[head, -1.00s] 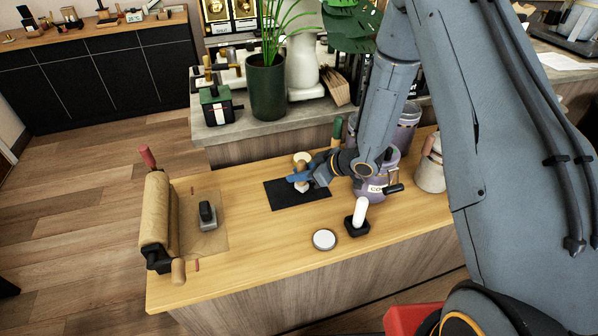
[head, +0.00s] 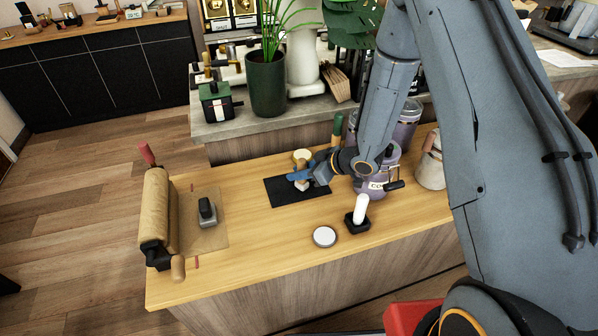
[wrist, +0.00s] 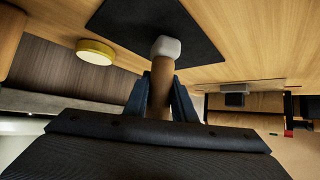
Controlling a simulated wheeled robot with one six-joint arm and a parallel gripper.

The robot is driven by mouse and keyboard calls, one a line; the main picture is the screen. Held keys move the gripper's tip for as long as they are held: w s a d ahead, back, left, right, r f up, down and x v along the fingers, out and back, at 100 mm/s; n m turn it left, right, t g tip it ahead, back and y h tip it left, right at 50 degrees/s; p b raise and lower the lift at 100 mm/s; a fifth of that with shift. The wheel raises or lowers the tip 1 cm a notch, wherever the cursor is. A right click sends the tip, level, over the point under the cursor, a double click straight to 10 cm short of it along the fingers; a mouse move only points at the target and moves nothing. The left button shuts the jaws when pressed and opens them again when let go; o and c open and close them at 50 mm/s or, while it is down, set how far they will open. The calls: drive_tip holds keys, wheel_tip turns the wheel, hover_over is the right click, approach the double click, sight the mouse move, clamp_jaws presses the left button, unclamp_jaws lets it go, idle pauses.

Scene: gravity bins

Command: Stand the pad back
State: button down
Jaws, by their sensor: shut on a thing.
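My gripper (head: 302,174) is shut on a small tool with a brown wooden handle (wrist: 161,88) and a white block-like head (wrist: 166,46); I take this for the pad. In the wrist view the white head is over or on the black mat (wrist: 150,22). I cannot tell if it touches. In the head view the black mat (head: 285,194) lies flat on the wooden table, and the fingers hide part of the tool. A round piece with a yellow rim (wrist: 96,51) shows beside the mat in the wrist view.
A white upright piece in a black base (head: 357,222) and a round white-topped disc (head: 324,236) stand right of the mat. A purple canister (head: 372,181) is close to my wrist. A paper roll (head: 160,212) and a dark block (head: 207,211) are left.

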drive_tip(key=shift+f, duration=0.25)
drive_tip(key=c, duration=1.4)
unclamp_jaws()
drive_tip(key=b+v, duration=0.2)
drive_tip(key=v, duration=0.5)
drive_tip(key=shift+d+r, duration=0.25)
drive_tip(key=shift+d, duration=0.05)
drive_tip(key=shift+s, duration=0.1)
